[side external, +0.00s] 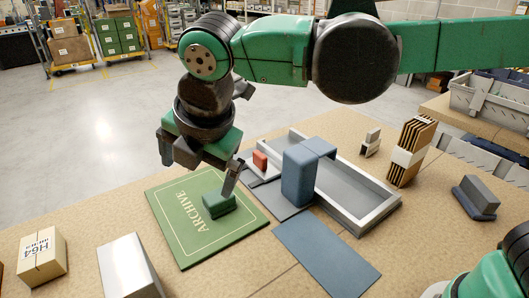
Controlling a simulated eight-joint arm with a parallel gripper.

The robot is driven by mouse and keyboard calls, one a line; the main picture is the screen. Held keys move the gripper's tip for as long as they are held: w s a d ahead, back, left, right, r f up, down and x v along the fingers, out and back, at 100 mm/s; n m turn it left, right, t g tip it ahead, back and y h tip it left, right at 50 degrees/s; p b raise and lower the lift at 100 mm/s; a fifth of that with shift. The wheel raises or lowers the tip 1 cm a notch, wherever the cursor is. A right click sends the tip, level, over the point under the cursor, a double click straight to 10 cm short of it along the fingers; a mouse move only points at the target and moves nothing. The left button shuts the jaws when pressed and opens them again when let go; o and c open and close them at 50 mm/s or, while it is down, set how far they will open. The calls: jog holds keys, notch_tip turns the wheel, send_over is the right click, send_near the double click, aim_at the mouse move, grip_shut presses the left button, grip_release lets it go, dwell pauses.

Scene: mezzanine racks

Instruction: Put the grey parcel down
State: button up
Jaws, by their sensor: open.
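My gripper (200,172) is open above the green mat (180,236) marked ARCHIVE, and nothing shows between its fingers. A small green block (218,203) lies on the mat close to the right finger; I cannot tell whether they touch. No parcel is in my gripper. Several things could be the grey parcel: a plain light grey box (124,268) at the front left edge of the table, a blue-grey block (298,178) standing by the tray, and a dark grey block (481,191) on a dark base at the right. I cannot tell which is meant.
A long grey tray (376,213) lies behind the mats. A flat blue-grey mat (326,258) is bare at the front. A small red block (260,160), a strapped brown stack (410,153) and a cardboard box (42,256) stand around. Grey crates (490,101) are at the right.

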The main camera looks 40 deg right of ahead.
jog(key=s+d+f+m+t, duration=0.1)
jog(key=s+d+f+m, duration=0.1)
jog(key=d+m, duration=0.8)
jog(key=s+d+f+m+t, duration=0.1)
jog(key=s+d+f+m, duration=0.2)
jog(key=d+m, duration=0.8)
jog(key=s+m, duration=0.1)
jog(key=m, duration=0.3)
jog(key=shift+d+t, duration=0.25)
jog(key=shift+t, duration=0.05)
jog(key=shift+s, duration=0.1)
